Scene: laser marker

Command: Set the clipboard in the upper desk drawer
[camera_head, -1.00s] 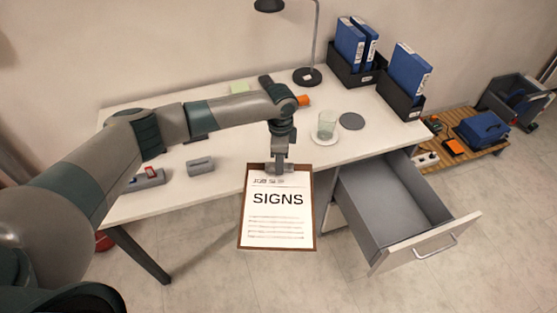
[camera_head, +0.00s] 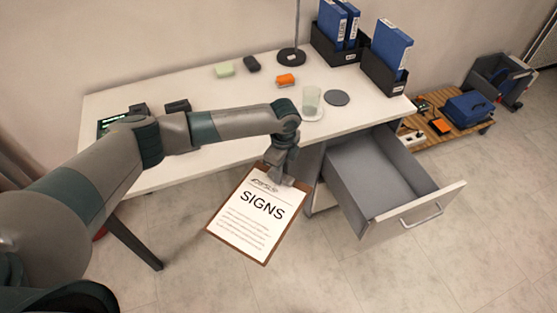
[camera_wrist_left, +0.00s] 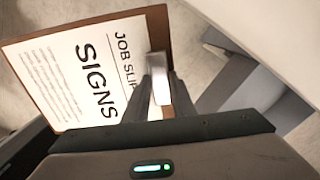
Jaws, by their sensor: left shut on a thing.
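The clipboard (camera_head: 258,216) is a brown board with a white sheet reading "SIGNS". It hangs in front of the desk, tilted, left of the open drawer. My left gripper (camera_head: 283,176) is shut on its top edge at the clip. In the left wrist view the clipboard (camera_wrist_left: 84,72) fills the upper left, with the gripper fingers (camera_wrist_left: 158,92) at its clip end. The upper desk drawer (camera_head: 375,180) is pulled out and its visible inside is empty. Its front panel (camera_head: 415,215) has a metal handle. My right gripper is not in view.
The white desk (camera_head: 235,95) holds a glass (camera_head: 311,98), a grey coaster (camera_head: 337,97), an orange item (camera_head: 285,80), a lamp (camera_head: 291,57) and black file holders (camera_head: 385,75) with blue binders. A wooden pallet (camera_head: 440,128) with tools stands at right. The floor in front is clear.

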